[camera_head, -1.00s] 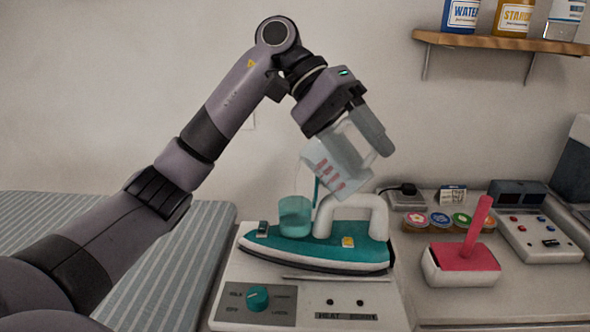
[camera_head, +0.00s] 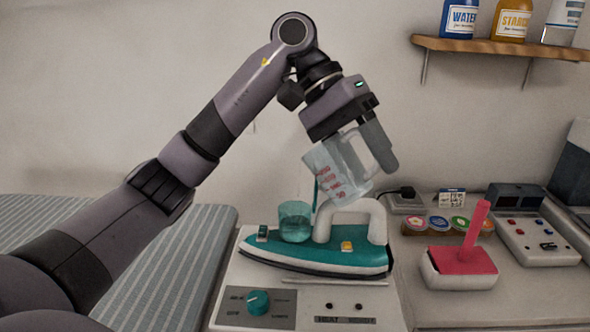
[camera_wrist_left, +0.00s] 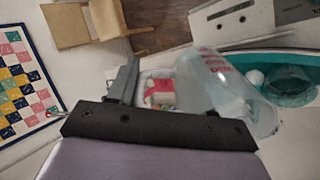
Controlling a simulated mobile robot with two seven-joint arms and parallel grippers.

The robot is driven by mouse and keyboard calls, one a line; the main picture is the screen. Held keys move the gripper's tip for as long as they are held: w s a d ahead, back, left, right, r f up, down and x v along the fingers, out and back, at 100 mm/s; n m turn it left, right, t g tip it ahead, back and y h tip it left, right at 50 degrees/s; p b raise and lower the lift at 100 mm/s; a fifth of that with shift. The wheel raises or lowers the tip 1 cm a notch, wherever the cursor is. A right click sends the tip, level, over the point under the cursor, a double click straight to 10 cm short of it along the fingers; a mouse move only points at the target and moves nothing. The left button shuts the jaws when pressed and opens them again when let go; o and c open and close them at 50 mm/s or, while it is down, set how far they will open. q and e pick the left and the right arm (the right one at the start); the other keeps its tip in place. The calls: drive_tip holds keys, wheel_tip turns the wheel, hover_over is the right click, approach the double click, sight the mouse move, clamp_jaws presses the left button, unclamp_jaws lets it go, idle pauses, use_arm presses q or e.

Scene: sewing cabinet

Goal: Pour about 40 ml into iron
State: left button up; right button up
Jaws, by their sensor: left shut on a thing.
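A clear measuring cup (camera_head: 335,172) with red markings is tilted, its spout side toward the left, above the iron. My left gripper (camera_head: 374,140) is shut on the cup's handle side. In the left wrist view the cup (camera_wrist_left: 222,88) covers part of the gripper. The iron (camera_head: 330,252) has a teal body and a white handle and rests on the heat board. Its open, see-through teal tank (camera_head: 296,222) stands at the left of the handle, below and left of the spout. A thin teal upright piece is beside the tank; I cannot tell whether it is a lid or liquid. My right gripper is not in view.
The heat board (camera_head: 257,300) has a teal knob. A white box with a pink top and handle (camera_head: 465,262) and a control box (camera_head: 540,240) stand to the right. A shelf (camera_head: 500,46) holds bottles. A striped board (camera_head: 170,280) lies at left.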

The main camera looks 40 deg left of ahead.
use_arm(q)
drive_tip(key=shift+d+f+y, duration=0.1)
drive_tip(key=shift+f+y, duration=0.4)
drive_tip(key=shift+f, duration=0.05)
drive_tip(key=shift+d+f+y+b, duration=0.1)
drive_tip(key=shift+d+f+y, duration=0.45)
drive_tip(key=shift+f, duration=0.3)
drive_tip(key=shift+d+f+y+b, duration=0.1)
drive_tip(key=shift+d+f+y, duration=0.25)
drive_tip(key=shift+f+y, duration=0.45)
drive_tip(key=shift+d+f+y+b, duration=0.1)
drive_tip(key=shift+d+f+y, duration=0.35)
drive_tip(key=shift+f, duration=0.5)
drive_tip(key=shift+s+d+f+t+y, duration=0.1)
drive_tip(key=shift+d+f+y, duration=0.2)
drive_tip(key=shift+f+y, duration=0.35)
drive_tip(key=shift+w+d+f+t+y, duration=0.1)
drive_tip(key=shift+d+f+y, duration=0.2)
drive_tip(key=shift+f+y, duration=0.35)
drive_tip(key=shift+s+d+f+t+y, duration=0.1)
drive_tip(key=shift+d+f+y, duration=0.2)
drive_tip(key=shift+f+y, duration=0.35)
drive_tip(key=shift+r, duration=0.1)
idle(1.1)
